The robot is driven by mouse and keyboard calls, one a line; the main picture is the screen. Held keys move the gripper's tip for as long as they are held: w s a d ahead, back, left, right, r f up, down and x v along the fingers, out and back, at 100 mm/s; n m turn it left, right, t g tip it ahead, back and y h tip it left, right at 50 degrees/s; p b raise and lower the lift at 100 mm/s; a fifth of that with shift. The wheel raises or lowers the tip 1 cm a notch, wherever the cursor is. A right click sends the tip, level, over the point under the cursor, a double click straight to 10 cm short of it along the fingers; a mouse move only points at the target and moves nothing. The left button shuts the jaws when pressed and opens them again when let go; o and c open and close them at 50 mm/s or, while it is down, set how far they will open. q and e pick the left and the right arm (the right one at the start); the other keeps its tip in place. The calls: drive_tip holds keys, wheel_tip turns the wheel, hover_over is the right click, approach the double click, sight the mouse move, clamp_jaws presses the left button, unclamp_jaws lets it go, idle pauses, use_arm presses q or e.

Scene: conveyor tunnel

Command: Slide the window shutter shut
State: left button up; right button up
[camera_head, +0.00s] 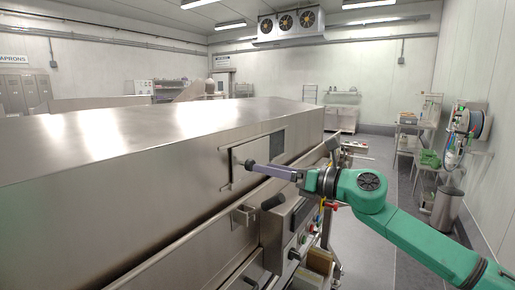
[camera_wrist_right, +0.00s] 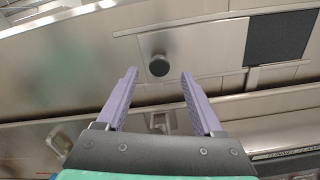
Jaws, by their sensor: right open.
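The window shutter (camera_head: 252,151) is a flat metal plate in rails on the side of the steel tunnel. The dark window opening (camera_head: 277,144) shows uncovered to its right. In the right wrist view the shutter (camera_wrist_right: 205,48) carries a round dark knob (camera_wrist_right: 158,65), with the dark opening (camera_wrist_right: 280,38) at the right. My right gripper (camera_head: 246,164) reaches in from the right to the shutter. Its lilac fingers (camera_wrist_right: 158,74) are open, and the knob appears between their tips in the wrist view; I cannot tell whether they touch it. My left gripper is not in view.
The steel tunnel (camera_head: 130,140) fills the left and middle. A bracket (camera_head: 243,215) and a control box (camera_head: 290,228) stick out below the shutter. The grey floor aisle between is clear.

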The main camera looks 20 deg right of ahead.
drive_tip(key=p+x, duration=0.1)
drive_tip(key=x, duration=0.2)
drive_tip(key=shift+w+a, duration=0.3)
drive_tip(key=shift+c, duration=0.3)
clamp_jaws()
idle(0.9)
